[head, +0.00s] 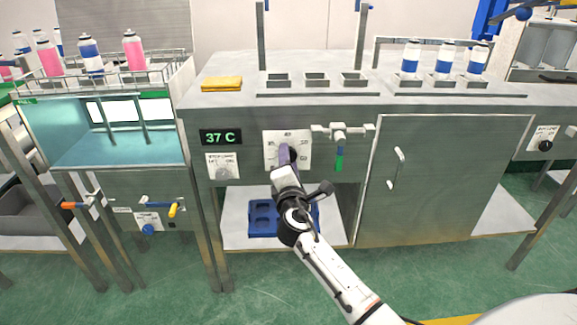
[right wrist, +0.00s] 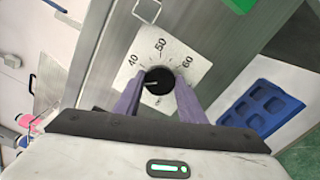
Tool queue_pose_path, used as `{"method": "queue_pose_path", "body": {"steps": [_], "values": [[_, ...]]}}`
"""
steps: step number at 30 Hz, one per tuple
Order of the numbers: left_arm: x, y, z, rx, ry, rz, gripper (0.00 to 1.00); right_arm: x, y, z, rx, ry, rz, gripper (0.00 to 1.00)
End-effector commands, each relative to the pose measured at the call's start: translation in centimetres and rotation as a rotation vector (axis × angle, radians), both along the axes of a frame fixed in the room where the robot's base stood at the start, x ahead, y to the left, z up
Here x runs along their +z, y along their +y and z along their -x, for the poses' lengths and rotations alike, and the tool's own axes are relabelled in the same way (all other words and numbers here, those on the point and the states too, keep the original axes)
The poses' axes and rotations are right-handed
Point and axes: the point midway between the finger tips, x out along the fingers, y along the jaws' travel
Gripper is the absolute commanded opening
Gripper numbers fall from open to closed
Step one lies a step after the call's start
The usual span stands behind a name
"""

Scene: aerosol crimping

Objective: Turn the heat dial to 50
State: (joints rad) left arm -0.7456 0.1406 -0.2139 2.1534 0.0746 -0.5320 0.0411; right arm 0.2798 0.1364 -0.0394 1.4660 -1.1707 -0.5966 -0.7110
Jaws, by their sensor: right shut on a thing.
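The heat dial is a black round knob (right wrist: 158,81) on a white scale plate (head: 272,138) on the front of the metal bench. In the right wrist view the plate carries the marks 40, 50 and 60, and the knob's white pointer line lies on the side of the 40. My right gripper (head: 290,154) is at the plate, with its purple fingers (right wrist: 158,95) on either side of the knob, shut on it. In the head view the gripper hides part of the knob. The green display (head: 220,137) reads 37 C. My left gripper is not in view.
A stop-lamp switch plate (head: 222,166) is to the left. A blue tray (head: 262,218) lies on the shelf below. A cabinet door (head: 445,180) is at right.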

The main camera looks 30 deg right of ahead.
Motion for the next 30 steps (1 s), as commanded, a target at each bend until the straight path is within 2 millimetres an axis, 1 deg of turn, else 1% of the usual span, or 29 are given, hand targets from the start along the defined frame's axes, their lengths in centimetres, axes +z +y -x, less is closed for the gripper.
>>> {"method": "queue_pose_path", "body": {"steps": [1,7,12,30], "values": [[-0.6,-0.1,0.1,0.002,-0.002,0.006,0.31,-0.4,0.0,0.0,-0.002,-0.025,-0.039,0.14],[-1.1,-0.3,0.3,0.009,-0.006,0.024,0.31,-0.4,0.0,0.0,-0.001,-0.124,-0.202,0.14],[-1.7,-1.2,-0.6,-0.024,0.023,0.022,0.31,-0.4,0.0,0.0,-0.002,-0.208,-0.340,0.14],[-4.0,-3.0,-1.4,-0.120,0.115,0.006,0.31,-0.4,0.0,0.0,-0.003,-0.506,-0.828,0.14]]}}
